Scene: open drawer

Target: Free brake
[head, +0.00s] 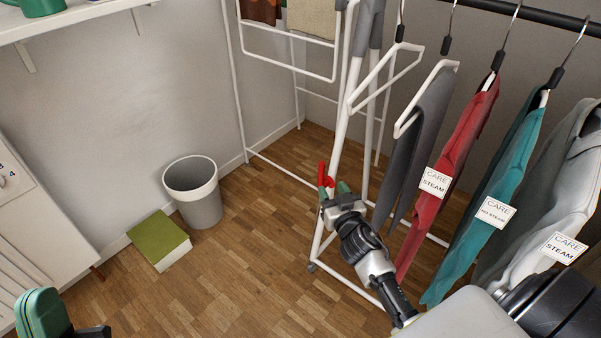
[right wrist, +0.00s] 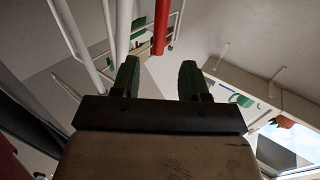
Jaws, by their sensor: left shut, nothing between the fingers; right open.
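A red lever (head: 325,177) stands at a white leg of the clothes rack (head: 350,110), low in the middle of the head view. I take it for the brake. My right gripper (head: 334,190) is open close by it. In the right wrist view the red lever (right wrist: 161,28) lies ahead of the gap between the open fingers (right wrist: 158,80), and nothing is held. My left gripper (head: 42,306) is shut and empty at the lower left corner, far from the rack. The lever's lower end is partly hidden by my right gripper in the head view.
Hanging clothes with care tags, including a red garment (head: 457,165) and a teal garment (head: 495,180), are right of my right gripper. A grey bin (head: 198,208) and a green book (head: 158,236) stand on the floor at left. The wooden floor (head: 225,290) between is clear.

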